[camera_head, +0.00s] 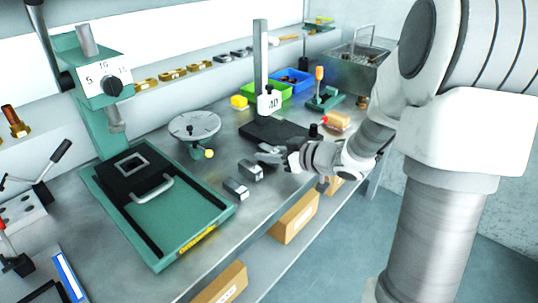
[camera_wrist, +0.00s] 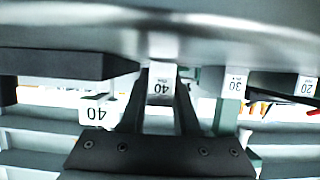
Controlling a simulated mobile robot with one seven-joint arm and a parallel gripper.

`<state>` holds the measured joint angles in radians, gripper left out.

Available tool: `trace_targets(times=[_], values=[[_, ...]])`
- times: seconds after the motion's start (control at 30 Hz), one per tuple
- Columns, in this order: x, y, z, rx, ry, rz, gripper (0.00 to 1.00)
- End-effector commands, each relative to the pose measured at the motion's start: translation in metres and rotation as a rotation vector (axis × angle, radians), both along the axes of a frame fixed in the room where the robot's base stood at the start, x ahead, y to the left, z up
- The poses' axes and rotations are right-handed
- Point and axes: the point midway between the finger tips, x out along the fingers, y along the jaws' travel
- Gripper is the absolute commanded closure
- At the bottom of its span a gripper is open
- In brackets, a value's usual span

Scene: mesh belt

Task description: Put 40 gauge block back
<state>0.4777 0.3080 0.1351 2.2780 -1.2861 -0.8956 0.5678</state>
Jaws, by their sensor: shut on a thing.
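My gripper (camera_wrist: 158,82) is shut on the 40 gauge block (camera_wrist: 161,84), a light block marked 40 between the two dark fingers in the wrist view. In the head view my gripper (camera_head: 272,154) is low over the bench, and the held block is mostly hidden there. The 30 block (camera_head: 250,170) and the 20 block (camera_head: 236,190) stand on the bench, in line with my gripper. They also show in the wrist view, the 30 block (camera_wrist: 235,84) and the 20 block (camera_wrist: 306,87). I cannot tell whether the held block touches the bench.
A height stand (camera_head: 262,60) with a slider labelled 40 (camera_head: 270,102) rises from a dark base (camera_head: 262,133) behind my gripper. A round plate (camera_head: 195,126) and a green press (camera_head: 160,205) stand to the left. Green (camera_head: 271,92) and blue bins (camera_head: 292,80) are behind.

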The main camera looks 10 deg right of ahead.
Motion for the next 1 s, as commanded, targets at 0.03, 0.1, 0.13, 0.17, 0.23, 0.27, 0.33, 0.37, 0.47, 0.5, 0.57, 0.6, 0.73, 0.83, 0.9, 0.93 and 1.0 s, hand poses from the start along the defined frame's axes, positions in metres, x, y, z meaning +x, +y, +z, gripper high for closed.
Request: trace_targets(times=[0.03,0.1,0.13,0.17,0.23,0.27,0.33,0.37,0.47,0.5,0.57,0.6,0.73,0.83,0.9,0.93,1.0], values=[[0.000,0.000,0.000,0.000,-0.002,0.000,1.00],[0.000,0.000,-0.002,0.000,-0.002,0.000,1.00],[0.000,0.000,-0.003,0.000,-0.002,0.000,1.00],[0.000,0.000,-0.003,0.000,0.000,0.000,0.67],[0.000,0.000,-0.003,0.000,0.000,0.000,0.54],[0.000,0.000,-0.003,0.000,0.000,0.000,0.49],[0.000,0.000,-0.003,0.000,0.000,0.000,0.40],[0.000,0.000,-0.003,0.000,0.000,0.000,0.40],[0.000,0.000,-0.003,0.000,0.000,0.000,0.40],[0.000,0.000,-0.003,0.000,0.000,0.000,0.40],[0.000,0.000,-0.003,0.000,0.000,0.000,0.40],[0.000,0.000,-0.002,-0.001,-0.001,0.000,0.40],[-0.005,-0.004,0.005,-0.001,0.000,-0.002,0.40],[-0.017,-0.014,0.013,-0.001,-0.001,-0.004,0.40],[-0.028,-0.022,0.020,-0.001,-0.002,-0.004,0.40],[-0.034,-0.026,0.022,-0.002,-0.001,-0.006,0.40],[-0.046,-0.035,0.028,-0.001,-0.001,-0.005,0.40]])
